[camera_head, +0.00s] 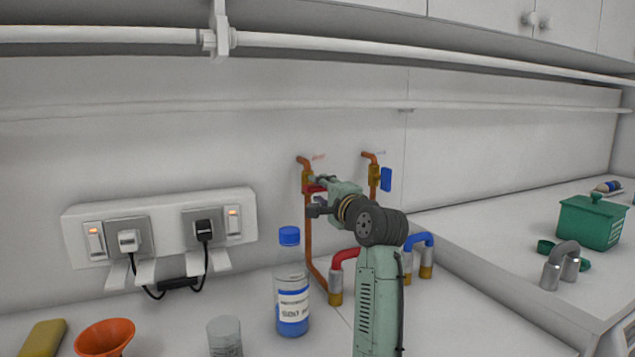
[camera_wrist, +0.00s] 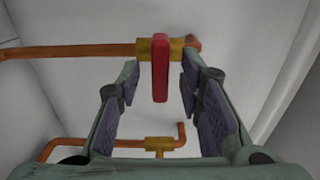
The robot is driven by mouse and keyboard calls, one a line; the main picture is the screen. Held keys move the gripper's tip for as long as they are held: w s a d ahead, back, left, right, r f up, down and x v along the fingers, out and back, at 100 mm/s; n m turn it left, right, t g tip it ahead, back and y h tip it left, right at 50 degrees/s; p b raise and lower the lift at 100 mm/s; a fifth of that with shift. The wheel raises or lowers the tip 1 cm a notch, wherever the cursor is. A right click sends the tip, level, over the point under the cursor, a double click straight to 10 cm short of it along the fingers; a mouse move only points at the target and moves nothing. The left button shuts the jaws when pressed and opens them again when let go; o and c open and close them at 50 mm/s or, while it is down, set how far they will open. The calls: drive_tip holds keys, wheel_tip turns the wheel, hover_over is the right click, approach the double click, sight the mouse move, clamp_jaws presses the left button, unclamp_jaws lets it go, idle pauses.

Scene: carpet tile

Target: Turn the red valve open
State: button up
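The red valve handle (camera_head: 314,188) sits on a brass fitting (camera_head: 307,177) of the left copper pipe and is partly covered by my gripper in the head view. In the wrist view the red handle (camera_wrist: 160,68) stands upright in the picture, across the copper pipe (camera_wrist: 90,50). My gripper (camera_wrist: 159,84) is open, with one finger on each side of the handle. Gaps show between the handle and both fingers, so it is not gripped. In the head view my gripper (camera_head: 318,198) is at the left pipe, its fingertips hard to make out.
A blue valve handle (camera_head: 386,179) is on the right-hand pipe. A blue-capped bottle (camera_head: 291,290), a glass beaker (camera_head: 225,338) and an orange funnel (camera_head: 104,337) stand on the counter at left. A socket strip (camera_head: 160,238) is on the wall. A green box (camera_head: 590,222) is at right.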

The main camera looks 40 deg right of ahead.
drive_tip(key=shift+x, duration=1.1)
clamp_jaws()
unclamp_jaws()
drive_tip(key=v, duration=1.2)
drive_tip(key=shift+a, duration=0.1)
